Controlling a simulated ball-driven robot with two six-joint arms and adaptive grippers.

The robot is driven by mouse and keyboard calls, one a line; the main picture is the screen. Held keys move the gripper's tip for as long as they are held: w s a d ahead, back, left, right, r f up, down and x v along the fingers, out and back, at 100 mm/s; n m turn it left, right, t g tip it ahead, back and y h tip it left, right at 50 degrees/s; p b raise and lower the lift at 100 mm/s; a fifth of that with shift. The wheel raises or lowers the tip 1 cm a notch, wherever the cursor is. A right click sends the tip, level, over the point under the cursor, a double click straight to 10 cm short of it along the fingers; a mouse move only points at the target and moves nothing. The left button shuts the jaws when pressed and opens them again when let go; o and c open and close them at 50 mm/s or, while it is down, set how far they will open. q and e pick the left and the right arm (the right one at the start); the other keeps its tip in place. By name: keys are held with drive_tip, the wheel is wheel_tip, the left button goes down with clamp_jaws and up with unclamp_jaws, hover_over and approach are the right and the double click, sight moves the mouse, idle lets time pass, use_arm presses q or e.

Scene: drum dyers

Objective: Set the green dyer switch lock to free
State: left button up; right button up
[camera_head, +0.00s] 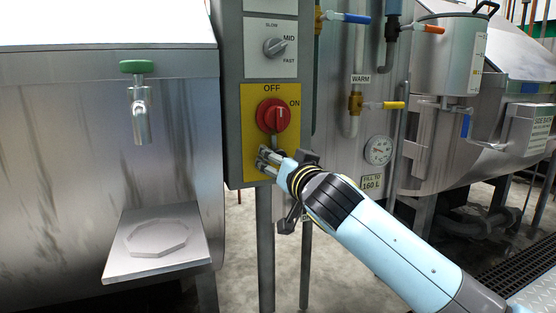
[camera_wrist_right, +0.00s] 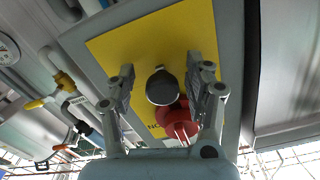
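The red rotary switch (camera_head: 273,114) is on the yellow plate (camera_head: 250,103) of a grey control panel, between the printed words OFF and ON. It also shows in the right wrist view (camera_wrist_right: 186,122), partly behind a dark grey round part (camera_wrist_right: 162,88). I take this part to be the switch lock; its setting is not readable. My right gripper (camera_head: 264,161) is at the lower part of the plate, below the red switch. In the right wrist view its two fingers (camera_wrist_right: 160,63) stand apart on either side of the round part, with gaps. My left gripper is not in view.
A grey speed knob (camera_head: 274,47) is above the switch. A steel drum with a green-handled tap (camera_head: 137,67) and a small shelf (camera_head: 157,240) stand left. Right are pipes, a yellow-handled valve (camera_head: 385,105), a gauge (camera_head: 378,150) and a pot (camera_head: 448,55).

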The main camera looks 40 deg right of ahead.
drive_tip(key=v, duration=1.2)
idle(0.4)
